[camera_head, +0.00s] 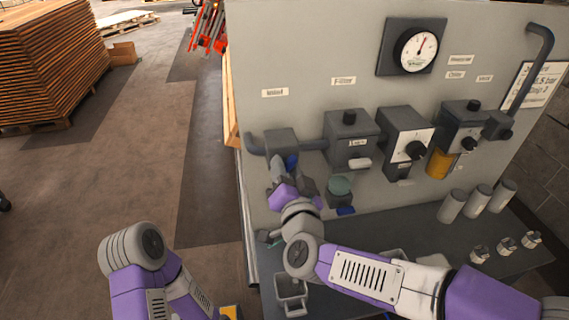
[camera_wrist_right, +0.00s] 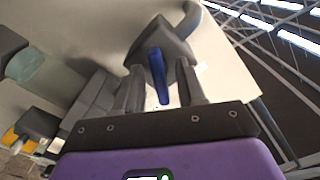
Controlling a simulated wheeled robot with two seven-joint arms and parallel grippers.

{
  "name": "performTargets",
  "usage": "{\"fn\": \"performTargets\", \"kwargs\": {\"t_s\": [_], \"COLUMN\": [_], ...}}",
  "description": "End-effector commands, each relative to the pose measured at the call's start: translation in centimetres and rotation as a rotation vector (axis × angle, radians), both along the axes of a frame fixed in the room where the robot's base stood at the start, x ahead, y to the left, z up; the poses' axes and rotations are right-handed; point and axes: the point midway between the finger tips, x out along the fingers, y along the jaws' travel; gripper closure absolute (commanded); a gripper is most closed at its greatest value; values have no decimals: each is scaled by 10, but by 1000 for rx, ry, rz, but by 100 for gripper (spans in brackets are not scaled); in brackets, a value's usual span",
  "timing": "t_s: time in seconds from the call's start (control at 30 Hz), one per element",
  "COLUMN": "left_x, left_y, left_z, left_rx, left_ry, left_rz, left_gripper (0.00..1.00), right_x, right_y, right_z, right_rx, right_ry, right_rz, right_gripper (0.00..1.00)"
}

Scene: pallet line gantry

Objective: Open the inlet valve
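The inlet valve is a dark grey block (camera_head: 282,141) on the left of the panel, below the left label. Its blue lever (camera_head: 292,161) shows beside my right gripper (camera_head: 290,178) in the head view. In the right wrist view, the blue lever (camera_wrist_right: 158,76) stands between the two fingers of my right gripper (camera_wrist_right: 161,88). The fingers are apart, with a narrow gap visible beside the lever, so they are around it rather than shut on it. The valve body (camera_wrist_right: 160,42) is just beyond the fingertips. My left arm is at the lower left; its gripper is out of view.
Right of the valve are the filter unit (camera_head: 349,140), a knobbed regulator (camera_head: 406,136) and an oiler with a yellow bowl (camera_head: 439,163). A gauge (camera_head: 415,49) is above. A shelf below holds grey cylinders (camera_head: 451,206) and an open bin (camera_head: 291,294). Stacked boards (camera_head: 48,65) stand far left.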

Motion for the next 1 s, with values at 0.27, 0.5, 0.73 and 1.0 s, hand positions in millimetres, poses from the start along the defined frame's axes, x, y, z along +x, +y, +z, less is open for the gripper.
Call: {"fn": "performTargets", "kwargs": {"t_s": [0.27,0.5,0.73,1.0], "left_x": [0,0,0,0], "left_y": [0,0,0,0], "left_z": [-2,-2,-2,-3], "left_rx": [0,0,0,0], "left_ry": [0,0,0,0], "left_rz": [0,0,0,0], "left_gripper": [100,100,100,100], "right_x": [27,28,28,27], "right_y": [5,5,5,5], "right_z": [0,0,0,0], "right_rx": [0,0,0,4], "right_ry": [-1,-1,-1,0], "right_rz": [-1,-1,-1,-1], "right_gripper": [60,60,91,100]}}
